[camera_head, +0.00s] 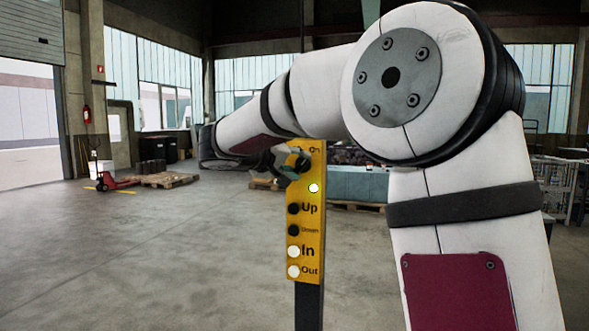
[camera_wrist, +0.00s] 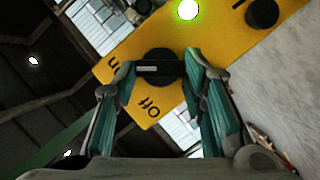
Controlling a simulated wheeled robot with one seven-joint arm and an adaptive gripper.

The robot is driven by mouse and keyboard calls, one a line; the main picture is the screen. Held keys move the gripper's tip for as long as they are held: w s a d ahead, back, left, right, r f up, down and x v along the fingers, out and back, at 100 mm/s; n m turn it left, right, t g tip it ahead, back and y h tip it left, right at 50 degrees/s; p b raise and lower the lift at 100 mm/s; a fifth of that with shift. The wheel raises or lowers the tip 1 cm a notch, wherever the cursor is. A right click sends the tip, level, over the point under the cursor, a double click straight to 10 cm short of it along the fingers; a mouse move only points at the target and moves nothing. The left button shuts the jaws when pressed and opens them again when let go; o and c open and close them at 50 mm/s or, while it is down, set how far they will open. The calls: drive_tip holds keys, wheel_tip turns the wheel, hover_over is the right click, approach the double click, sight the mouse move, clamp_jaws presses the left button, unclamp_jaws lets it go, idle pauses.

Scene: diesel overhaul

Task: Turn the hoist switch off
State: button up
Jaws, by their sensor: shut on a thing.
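The hoist switch is a black rotary knob (camera_wrist: 160,67) at the end of a yellow control panel (camera_wrist: 215,40); in the head view the panel (camera_head: 318,235) stands upright on a dark post. In the wrist view a pale mark on the knob's bar points left, towards the word "On"; "Off" is printed below the knob. My gripper (camera_wrist: 160,72) is shut on the knob, with one finger at each end of its bar. A round lamp (camera_wrist: 187,9) beside the knob glows green. In the head view my gripper (camera_head: 283,162) partly hides the knob at the panel's top.
Below the lamp (camera_head: 314,188) the panel has several round buttons, with "Up", "In" and "Out" readable. My arm covers much of the right side. A red pallet truck (camera_head: 117,183) and a wooden pallet (camera_head: 166,179) stand far left. The floor left of the panel is clear.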

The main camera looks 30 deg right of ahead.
drive_tip(key=n+b, duration=0.1)
drive_tip(key=b, duration=0.1)
drive_tip(key=n+h+b, duration=0.1)
drive_tip(key=shift+w+a+f+n+b, duration=0.15)
drive_tip(key=shift+f+n+b, duration=0.15)
drive_tip(key=shift+f+b, duration=0.1)
drive_tip(key=n+h+b, duration=0.2)
drive_tip(key=n+b, duration=0.1)
drive_tip(key=n, duration=0.1)
drive_tip(key=shift+f, duration=0.1)
drive_tip(key=n+t+h+b, duration=0.1)
drive_tip(key=n, duration=0.3)
drive_tip(key=shift+f, duration=0.2)
drive_tip(key=n+t, duration=0.1)
drive_tip(key=n, duration=0.1)
drive_tip(key=n+h, duration=0.1)
drive_tip(key=n, duration=0.2)
drive_tip(key=shift+s+f+t+b, duration=0.1)
drive_tip(key=shift+s+t+b, duration=0.1)
drive_tip(key=shift+t+b, duration=0.2)
drive_tip(key=shift+n, duration=0.3)
drive_tip(key=o, duration=1.2)
drive_tip(key=shift+c, duration=0.2)
